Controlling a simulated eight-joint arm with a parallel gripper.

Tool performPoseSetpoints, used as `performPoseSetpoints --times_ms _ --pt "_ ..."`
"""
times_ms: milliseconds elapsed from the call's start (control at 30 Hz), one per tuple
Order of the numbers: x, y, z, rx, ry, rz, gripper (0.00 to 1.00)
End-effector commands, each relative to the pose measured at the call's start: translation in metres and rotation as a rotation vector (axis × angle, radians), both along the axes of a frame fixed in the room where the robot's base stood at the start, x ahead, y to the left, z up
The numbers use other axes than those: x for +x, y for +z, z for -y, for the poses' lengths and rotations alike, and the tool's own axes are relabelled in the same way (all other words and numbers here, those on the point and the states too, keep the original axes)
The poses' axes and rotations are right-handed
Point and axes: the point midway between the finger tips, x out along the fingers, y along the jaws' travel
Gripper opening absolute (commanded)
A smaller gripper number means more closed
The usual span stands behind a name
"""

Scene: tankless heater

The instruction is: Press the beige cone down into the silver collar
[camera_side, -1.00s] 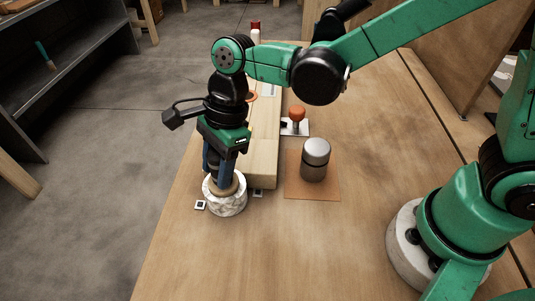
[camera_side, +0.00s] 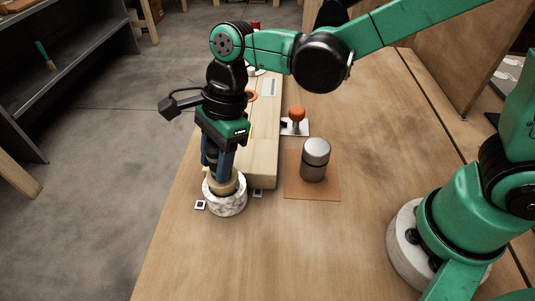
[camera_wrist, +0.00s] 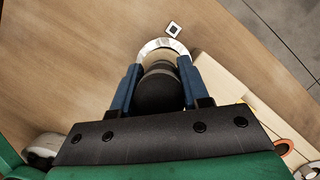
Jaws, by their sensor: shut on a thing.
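The beige cone (camera_side: 221,184) stands in the mouth of the silver collar (camera_side: 226,203), which looks white and mottled in the side view. My gripper (camera_side: 217,168), with blue fingers, is shut on the cone from above. In the wrist view, my gripper (camera_wrist: 158,80) has one finger on each side of a dark rounded top, with a strip of the beige cone (camera_wrist: 161,56) beyond it. The shiny collar rim (camera_wrist: 163,43) curves around the far side. How deep the cone sits is hidden.
A pale wooden block (camera_side: 262,150) stands close right of the collar. A grey cylinder (camera_side: 315,160) stands on a brown mat (camera_side: 312,193). An orange-topped knob (camera_side: 297,115) is behind it. Small marker tags (camera_side: 200,205) lie near the collar. The front table is clear.

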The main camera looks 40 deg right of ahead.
Motion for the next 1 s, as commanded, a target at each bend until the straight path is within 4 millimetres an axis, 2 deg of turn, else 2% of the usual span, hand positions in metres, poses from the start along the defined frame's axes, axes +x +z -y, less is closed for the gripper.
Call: performPoseSetpoints --times_ms 167,1000 --pt "0.000 0.004 0.000 0.000 0.000 0.000 0.00" --pt "0.000 0.055 0.000 0.000 0.000 0.000 0.00"
